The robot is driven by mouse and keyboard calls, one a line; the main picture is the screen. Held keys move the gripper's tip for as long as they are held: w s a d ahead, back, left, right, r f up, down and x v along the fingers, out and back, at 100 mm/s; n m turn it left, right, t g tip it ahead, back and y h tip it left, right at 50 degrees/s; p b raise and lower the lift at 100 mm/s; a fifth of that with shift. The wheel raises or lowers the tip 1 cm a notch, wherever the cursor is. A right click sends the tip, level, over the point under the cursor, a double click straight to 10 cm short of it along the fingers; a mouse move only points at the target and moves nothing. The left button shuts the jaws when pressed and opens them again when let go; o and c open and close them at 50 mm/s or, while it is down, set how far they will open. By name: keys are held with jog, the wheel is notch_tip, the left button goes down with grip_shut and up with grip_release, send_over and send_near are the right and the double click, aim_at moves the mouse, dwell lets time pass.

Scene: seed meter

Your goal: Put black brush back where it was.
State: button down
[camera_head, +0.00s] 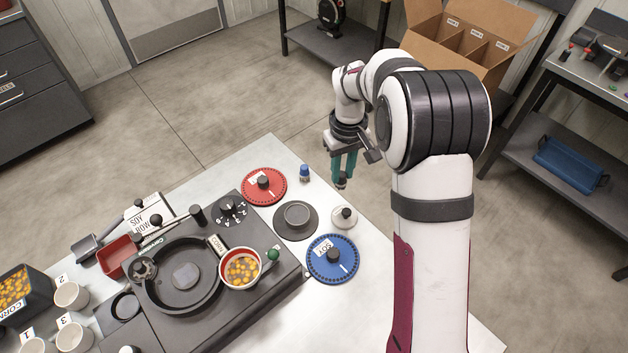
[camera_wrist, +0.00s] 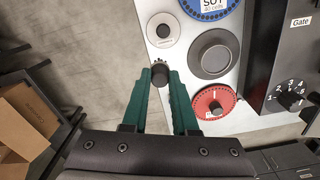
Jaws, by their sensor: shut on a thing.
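My gripper (camera_head: 343,172) has teal fingers and hangs above the far right edge of the table. It is shut on a small dark thing, which I take to be the black brush (camera_head: 342,184). In the wrist view the dark round end of the brush (camera_wrist: 160,73) shows between the two fingertips (camera_wrist: 161,80). The rest of the brush is hidden by the fingers. The gripper is apart from the table items, beyond the white disc with a dark knob (camera_head: 344,217) and the small blue-capped piece (camera_head: 304,173).
A red disc (camera_head: 264,186), a dark round base with a grey centre (camera_head: 295,220) and a blue disc (camera_head: 332,259) lie near the gripper. The black seed meter (camera_head: 180,276) stands left of them, with a red cup of seeds (camera_head: 240,268). A bare table strip (camera_head: 385,262) lies right of the discs.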

jog(key=a+f, duration=0.2)
jog(key=w+a+f, duration=0.1)
jog(key=a+f, duration=0.1)
jog(key=f, duration=0.1)
jog(key=a+f, duration=0.2)
jog(key=shift+w+a+f, duration=0.15)
jog(key=shift+w+f, duration=0.15)
jog(key=shift+f, duration=0.1)
jog(key=shift+f, duration=0.1)
jog(key=c, duration=0.7)
grip_release()
